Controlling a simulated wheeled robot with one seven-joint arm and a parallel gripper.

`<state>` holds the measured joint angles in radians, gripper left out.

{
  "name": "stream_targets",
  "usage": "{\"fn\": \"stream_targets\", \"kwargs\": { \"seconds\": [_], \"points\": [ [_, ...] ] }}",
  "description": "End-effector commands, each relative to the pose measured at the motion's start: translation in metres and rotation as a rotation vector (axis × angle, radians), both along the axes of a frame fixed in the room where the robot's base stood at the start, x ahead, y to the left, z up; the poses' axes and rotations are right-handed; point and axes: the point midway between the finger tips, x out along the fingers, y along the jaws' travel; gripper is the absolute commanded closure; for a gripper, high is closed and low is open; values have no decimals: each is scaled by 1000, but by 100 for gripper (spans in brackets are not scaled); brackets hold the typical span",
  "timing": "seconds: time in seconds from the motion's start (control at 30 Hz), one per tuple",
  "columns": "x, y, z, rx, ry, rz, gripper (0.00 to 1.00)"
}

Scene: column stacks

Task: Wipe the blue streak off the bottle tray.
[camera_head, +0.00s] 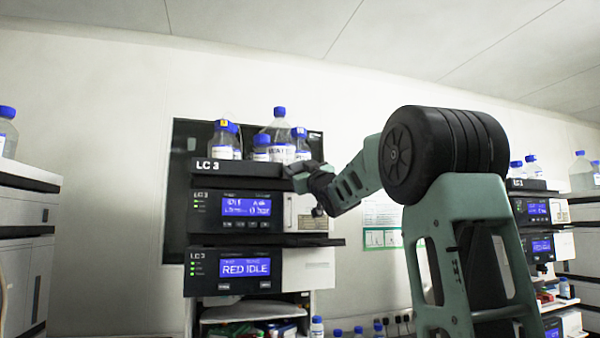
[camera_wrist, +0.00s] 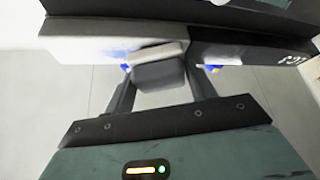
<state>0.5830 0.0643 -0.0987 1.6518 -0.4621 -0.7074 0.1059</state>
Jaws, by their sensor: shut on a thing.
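The bottle tray (camera_head: 220,168) is the dark shelf marked LC 3 on top of the middle stack, with blue-capped bottles on it. My gripper (camera_head: 303,178) is at the right end of the tray's front. In the wrist view its two dark fingers are shut on a grey block (camera_wrist: 158,75) with a paler upper part. The block is up against the tray's front face, or very near it; exact contact cannot be told. A faint blue streak (camera_wrist: 116,55) shows on the pale part of that face (camera_wrist: 75,48), beside the block. The block may hide more of it.
Several bottles (camera_head: 279,132) stand on the tray close behind my gripper. Two instrument modules with lit screens (camera_head: 246,207) sit below, the lower under a protruding dark shelf (camera_head: 325,241). Other stacks stand at the far left (camera_head: 25,205) and right (camera_head: 535,208).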

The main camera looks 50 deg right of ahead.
Motion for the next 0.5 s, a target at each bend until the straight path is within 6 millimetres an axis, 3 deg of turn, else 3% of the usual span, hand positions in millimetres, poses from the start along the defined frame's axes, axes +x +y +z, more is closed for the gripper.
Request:
{"fn": "stream_targets", "kwargs": {
  "seconds": [0.5],
  "points": [
    [-42, 26, -2, -1, -2, 0, 66]
  ]
}}
